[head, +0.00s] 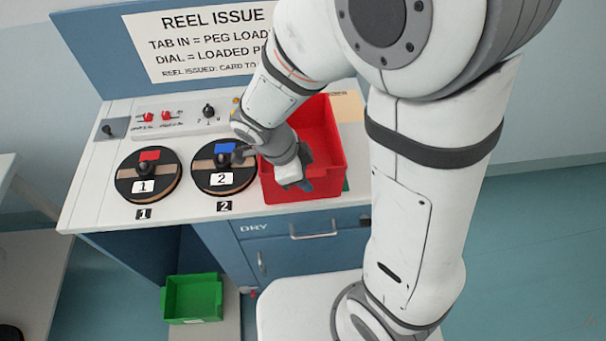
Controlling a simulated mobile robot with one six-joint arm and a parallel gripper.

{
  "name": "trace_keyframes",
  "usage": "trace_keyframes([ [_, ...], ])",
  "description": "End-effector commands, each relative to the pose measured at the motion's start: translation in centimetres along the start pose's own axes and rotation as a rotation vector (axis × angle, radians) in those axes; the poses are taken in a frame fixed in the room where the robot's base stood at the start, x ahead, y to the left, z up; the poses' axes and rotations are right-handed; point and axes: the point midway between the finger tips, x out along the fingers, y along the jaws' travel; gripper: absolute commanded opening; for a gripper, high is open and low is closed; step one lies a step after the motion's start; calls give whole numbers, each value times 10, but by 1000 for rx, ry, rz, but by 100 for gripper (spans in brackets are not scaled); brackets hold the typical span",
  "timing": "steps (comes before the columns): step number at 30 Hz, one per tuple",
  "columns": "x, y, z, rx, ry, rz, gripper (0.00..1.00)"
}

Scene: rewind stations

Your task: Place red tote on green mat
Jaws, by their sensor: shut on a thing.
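The red tote (319,126) is an open box at the right end of the white counter, partly hidden behind my arm. My gripper (298,183) is at the tote's front left part and is shut on the red tote; the exact grip is hard to see. A small strip of the green mat (346,185) shows at the tote's lower right edge. The rest of the mat is hidden by the tote and my arm. I cannot tell whether the tote rests on the mat or is just above it.
Two round reels, reel 1 (147,189) and reel 2 (221,181), lie left of the tote. A switch panel (182,117) stands behind them. A green bin (193,298) stands low in front of the counter.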

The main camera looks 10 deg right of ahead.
Motion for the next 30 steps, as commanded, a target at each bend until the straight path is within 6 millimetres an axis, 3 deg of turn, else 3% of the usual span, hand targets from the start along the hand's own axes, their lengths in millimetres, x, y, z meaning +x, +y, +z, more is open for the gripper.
trace_keyframes([
  [17, 7, 0, 3, 2, -1, -1, 0],
  [18, 6, 0, 2, 2, -1, -1, 25],
  [26, 6, 0, 2, 2, 0, 0, 46],
  [30, 7, 0, 2, 2, 0, 0, 47],
])
